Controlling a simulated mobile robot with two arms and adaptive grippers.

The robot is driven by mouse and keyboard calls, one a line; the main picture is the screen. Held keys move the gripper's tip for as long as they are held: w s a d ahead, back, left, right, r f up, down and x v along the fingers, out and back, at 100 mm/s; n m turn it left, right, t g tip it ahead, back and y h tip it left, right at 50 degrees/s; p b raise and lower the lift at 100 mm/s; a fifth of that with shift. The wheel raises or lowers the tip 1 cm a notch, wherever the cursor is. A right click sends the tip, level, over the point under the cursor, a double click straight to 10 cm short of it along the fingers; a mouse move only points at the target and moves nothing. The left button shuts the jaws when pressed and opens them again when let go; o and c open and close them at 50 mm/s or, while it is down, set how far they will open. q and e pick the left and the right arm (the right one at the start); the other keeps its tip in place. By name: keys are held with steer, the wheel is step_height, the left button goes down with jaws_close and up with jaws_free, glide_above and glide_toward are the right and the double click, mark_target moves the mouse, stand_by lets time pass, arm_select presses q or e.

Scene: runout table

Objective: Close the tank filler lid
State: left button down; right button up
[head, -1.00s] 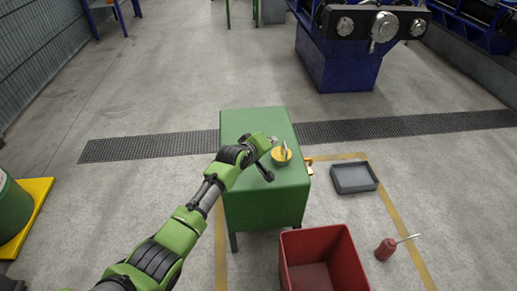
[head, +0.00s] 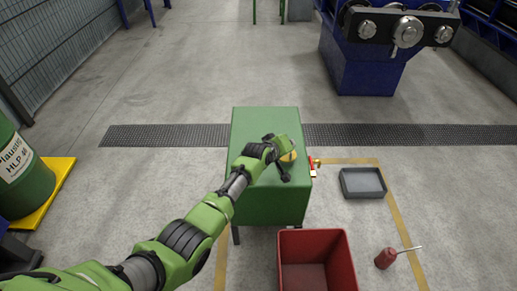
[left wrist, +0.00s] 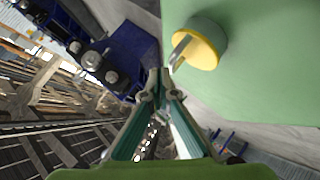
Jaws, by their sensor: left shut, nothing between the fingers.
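The green tank (head: 250,125) stands on the floor in the middle of the head view. Its yellow filler piece (head: 289,156) is on the top near the right edge, partly hidden behind my left gripper (head: 284,146). In the left wrist view the yellow round piece (left wrist: 205,40) sits on the green top, with a grey bar at its near-left side. I cannot tell how far the lid is open. My left gripper (left wrist: 165,75) is shut and empty, its fingertips close below the grey bar; contact cannot be told. My right gripper is not in view.
A brass valve with a red handle (head: 312,164) sticks out at the tank's right side. A green drum (head: 30,185) stands at left on a yellow base.

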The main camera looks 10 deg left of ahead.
arm_select(q)
steer(key=shift+d, duration=0.15)
stand_by(0.5)
steer(key=v, duration=1.2)
